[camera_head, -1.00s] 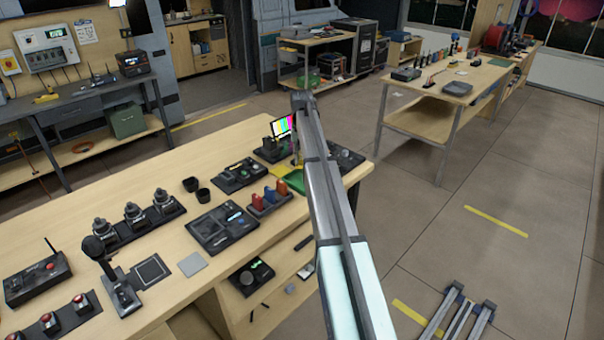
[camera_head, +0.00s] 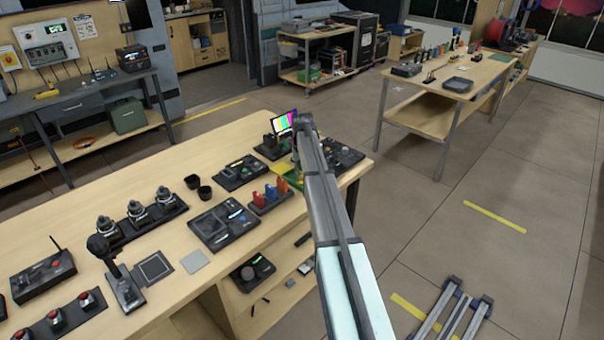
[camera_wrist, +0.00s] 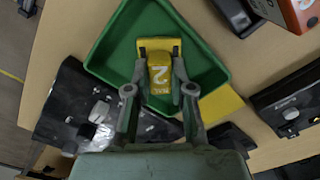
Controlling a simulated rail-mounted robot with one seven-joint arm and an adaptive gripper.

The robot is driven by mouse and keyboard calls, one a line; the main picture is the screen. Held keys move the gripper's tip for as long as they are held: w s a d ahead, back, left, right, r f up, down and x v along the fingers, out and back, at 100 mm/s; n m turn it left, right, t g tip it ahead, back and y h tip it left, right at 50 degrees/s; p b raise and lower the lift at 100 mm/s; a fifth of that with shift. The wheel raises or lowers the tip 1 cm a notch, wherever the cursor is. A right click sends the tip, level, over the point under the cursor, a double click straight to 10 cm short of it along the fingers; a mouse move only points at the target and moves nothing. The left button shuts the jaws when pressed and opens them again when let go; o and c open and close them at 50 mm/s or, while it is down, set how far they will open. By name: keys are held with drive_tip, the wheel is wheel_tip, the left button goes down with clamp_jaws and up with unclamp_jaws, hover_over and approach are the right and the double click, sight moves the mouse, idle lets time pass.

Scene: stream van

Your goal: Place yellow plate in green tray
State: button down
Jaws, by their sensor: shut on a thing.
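A second flat yellow square (camera_wrist: 222,103) lies on the table beside the tray's lower right edge. In the head view, my arm covers the gripper and the held plate, and only a bit of the green tray (camera_head: 294,180) shows left of the arm.
Black panels (camera_wrist: 78,105) lie close to the tray. On the bench, a rack with red, blue and orange pieces (camera_head: 270,196) and a small colour-bar screen (camera_head: 284,123) stand near my arm. Bare wood (camera_head: 130,178) is free further left.

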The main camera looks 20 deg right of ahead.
drive_tip(key=shift+f, duration=0.1)
drive_tip(key=c, duration=1)
unclamp_jaws()
wheel_tip(320, 180, up, 12)
drive_tip(key=b, duration=0.3)
